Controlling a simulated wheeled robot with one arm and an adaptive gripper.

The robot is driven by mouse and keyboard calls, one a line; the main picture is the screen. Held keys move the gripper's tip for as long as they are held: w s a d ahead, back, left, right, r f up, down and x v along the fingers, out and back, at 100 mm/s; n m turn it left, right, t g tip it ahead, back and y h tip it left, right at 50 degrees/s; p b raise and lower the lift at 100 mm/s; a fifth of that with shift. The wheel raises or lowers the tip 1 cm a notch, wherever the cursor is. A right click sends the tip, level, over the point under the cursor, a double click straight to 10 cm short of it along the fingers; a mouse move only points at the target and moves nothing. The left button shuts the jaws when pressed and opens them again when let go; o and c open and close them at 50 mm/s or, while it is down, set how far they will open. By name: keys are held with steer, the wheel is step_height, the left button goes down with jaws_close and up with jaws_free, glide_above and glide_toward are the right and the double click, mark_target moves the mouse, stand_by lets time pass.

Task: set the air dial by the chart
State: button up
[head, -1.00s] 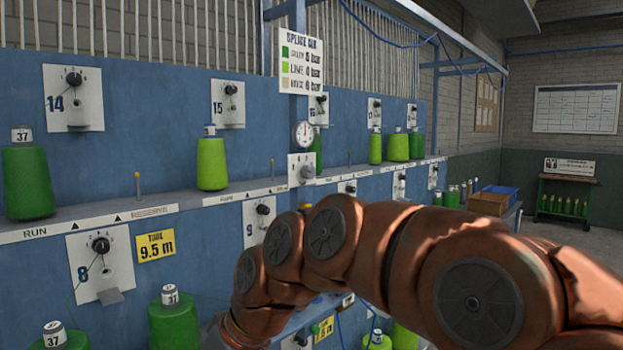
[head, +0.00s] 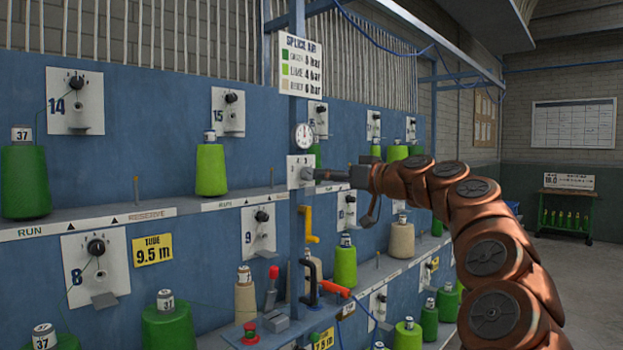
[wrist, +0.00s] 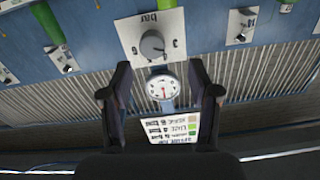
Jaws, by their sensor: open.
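The air dial is a grey knob (head: 307,174) on a white plate (head: 292,180) fixed to the blue post; the knob also shows in the wrist view (wrist: 152,45). A round gauge (head: 302,135) sits above it, its red needle near vertical. The chart (head: 302,67), headed splice air, hangs higher, with dark green, lime and beige rows that seem to read 5, 4 and 6 bar. My gripper (head: 322,175) points at the knob from the right. In the wrist view, upside down, my open fingers (wrist: 160,68) are apart and empty, with the knob ahead between their lines.
Green, lime and beige cones stand on shelves along the blue frame, with numbered knob plates. Below the dial are a yellow handle (head: 306,224), a splicer with an orange-red lever (head: 334,289) and a red button (head: 250,330). Open floor lies at the right.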

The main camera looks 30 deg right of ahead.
mark_target(311, 173)
steer(key=shift+d+p+x, duration=0.15)
steer(key=shift+p+x, duration=0.25)
steer(key=shift+x, duration=0.85)
steer(key=shift+d+p+x, duration=0.2)
steer(key=shift+p+x, duration=0.2)
steer(key=shift+x, duration=0.8)
steer(key=shift+d+p+x, duration=0.15)
steer(key=shift+p+x, duration=0.25)
steer(key=shift+x, duration=0.85)
steer(key=shift+w+r, duration=0.1)
steer(key=shift+r, duration=0.1)
steer(key=c, duration=1.2)
